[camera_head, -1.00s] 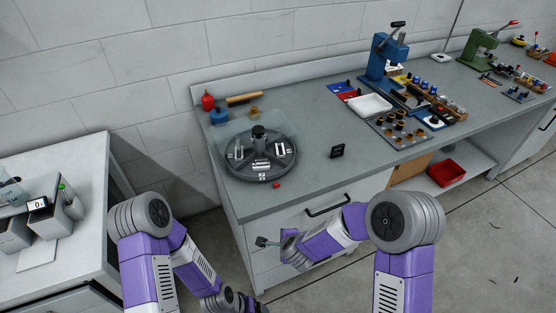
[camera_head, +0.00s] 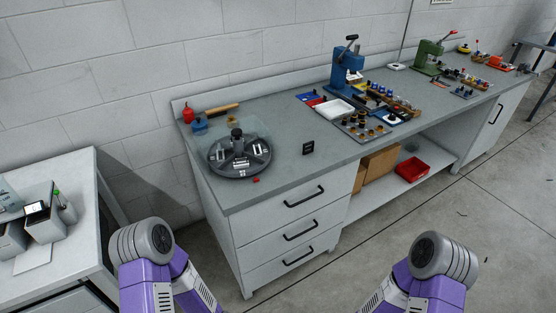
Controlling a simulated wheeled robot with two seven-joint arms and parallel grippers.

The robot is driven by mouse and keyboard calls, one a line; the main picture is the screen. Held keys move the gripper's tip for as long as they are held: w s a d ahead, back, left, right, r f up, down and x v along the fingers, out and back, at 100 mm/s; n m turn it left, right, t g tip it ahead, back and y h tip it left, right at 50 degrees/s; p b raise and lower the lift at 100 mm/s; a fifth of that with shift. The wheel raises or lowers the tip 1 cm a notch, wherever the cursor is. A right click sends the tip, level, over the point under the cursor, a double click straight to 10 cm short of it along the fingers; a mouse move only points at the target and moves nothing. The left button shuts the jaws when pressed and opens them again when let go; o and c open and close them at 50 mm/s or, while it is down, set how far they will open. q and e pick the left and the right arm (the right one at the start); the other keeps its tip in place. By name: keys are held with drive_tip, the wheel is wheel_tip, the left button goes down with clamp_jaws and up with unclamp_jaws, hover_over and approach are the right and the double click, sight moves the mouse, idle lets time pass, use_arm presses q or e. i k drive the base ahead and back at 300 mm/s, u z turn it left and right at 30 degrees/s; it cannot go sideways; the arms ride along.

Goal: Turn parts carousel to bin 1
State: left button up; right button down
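The parts carousel (camera_head: 240,172) is a dark grey round turntable with a black centre knob (camera_head: 237,135). It stands near the left front corner of the grey workbench (camera_head: 290,115). White part groups and labels sit in its sections, and a clear cover stands over its back part. A label faces the front edge, but its number is too small to read. A small red marker (camera_head: 256,180) lies on the bench just in front of the carousel. Only the upper parts of my two arms show at the bottom; both grippers are out of view and nothing touches the carousel.
A red bottle (camera_head: 188,115), a blue container (camera_head: 199,126) and a wooden-handled brush (camera_head: 222,109) lie behind the carousel. A small black block (camera_head: 308,148) stands to its right. Drawers are below.

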sight(258, 151)
drive_tip(key=z, duration=0.45)
drive_tip(key=i, duration=0.85)
drive_tip(key=u, duration=1.7)
